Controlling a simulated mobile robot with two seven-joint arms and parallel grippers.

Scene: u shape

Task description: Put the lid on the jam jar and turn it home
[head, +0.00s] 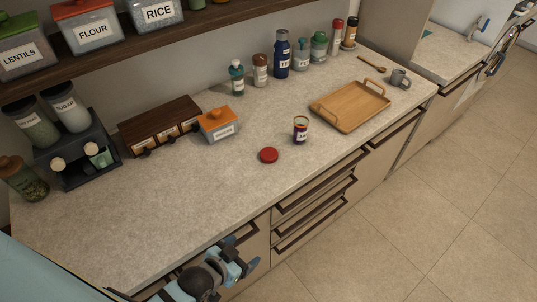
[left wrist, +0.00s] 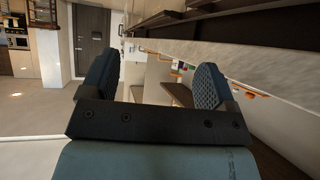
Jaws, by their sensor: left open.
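The jam jar (head: 300,130) stands upright on the counter in the head view, a small dark jar with a coloured label. The red lid (head: 269,155) lies flat on the counter to the left of the jar and nearer me, apart from it. My left gripper (head: 246,268) is at the front edge of the counter, low in the head view and well short of the lid and jar. In the left wrist view its two fingers (left wrist: 151,90) are spread wide with nothing between them. My right gripper is not in view.
A wooden tray (head: 350,107) lies right of the jar, with a grey mug (head: 400,79) beyond. An orange-lidded container (head: 218,125) and a wooden drawer box (head: 158,124) stand behind the lid. Bottles and jars line the wall. The counter's front left is clear.

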